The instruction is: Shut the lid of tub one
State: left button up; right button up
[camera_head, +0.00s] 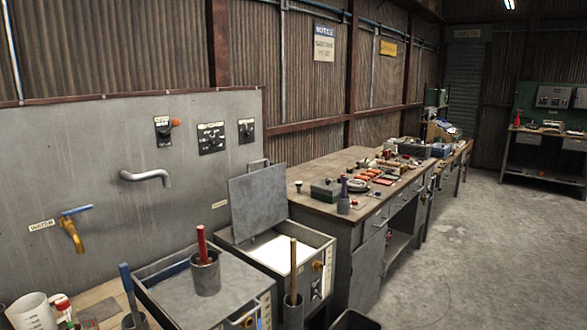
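Two square grey metal tubs stand side by side in front of a grey panel. The right tub (322,262) has its lid (258,203) standing up, tilted back, with a handle on its top edge. White contents (276,252) show inside. The left tub (262,308) is nearer, with a flat grey sheet (225,300) over most of its top; a dark strip shows along its back left rim. A grey can with a red handle (202,246) stands at this sheet. I cannot read which tub is number one. Neither gripper shows.
A brown-handled tool (293,262) stands in a holder before the right tub. A blue-handled tool (129,290) and a white jug (35,312) are at lower left. A cluttered workbench (335,175) runs right of the tubs. The concrete floor (470,250) at right is clear.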

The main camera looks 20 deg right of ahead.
aim_at(258, 200)
jog(key=i+z, duration=0.2)
jog(key=i, duration=0.2)
jog(key=i+j+z, duration=0.2)
jog(key=i, duration=0.2)
jog(key=i+j+z, duration=0.2)
jog(key=i, duration=0.2)
jog(key=i+l+u, duration=0.2)
jog(key=l+u, duration=0.2)
jog(key=l, duration=0.2)
